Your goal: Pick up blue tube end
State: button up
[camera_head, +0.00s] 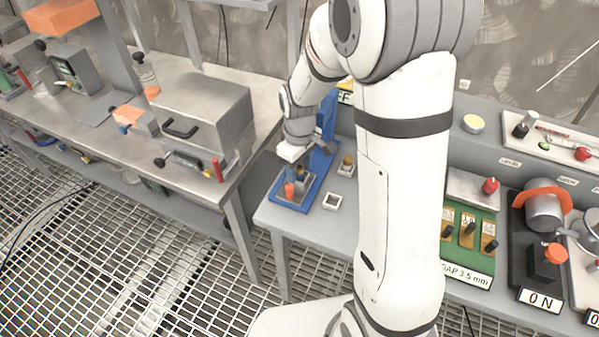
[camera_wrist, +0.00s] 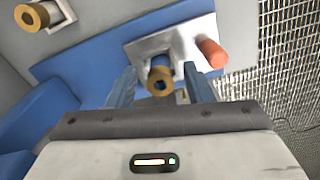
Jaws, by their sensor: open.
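The blue tube end shows in the wrist view as a short blue piece (camera_wrist: 161,68) with a brass ring (camera_wrist: 161,83) on its near end, at a grey metal block (camera_wrist: 146,46). My gripper (camera_wrist: 160,77) is open, with one finger on each side of the tube end. I cannot tell whether either finger touches it. In the head view my gripper (camera_head: 298,172) is low over the blue fixture (camera_head: 312,190), and the tube end is mostly hidden there. An orange cylinder (camera_wrist: 212,53) stands close to the right finger, also seen in the head view (camera_head: 290,190).
Another brass-ringed piece (camera_wrist: 32,17) sits in a pale square holder, beside the fixture. An empty-looking square holder (camera_head: 332,202) lies at the bench's front. The fixture's blue upright (camera_head: 327,115) rises behind my gripper. A steel table (camera_head: 235,165) stands to the left.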

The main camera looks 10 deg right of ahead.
jog(key=shift+f, duration=0.1)
grip_shut()
dwell(0.5)
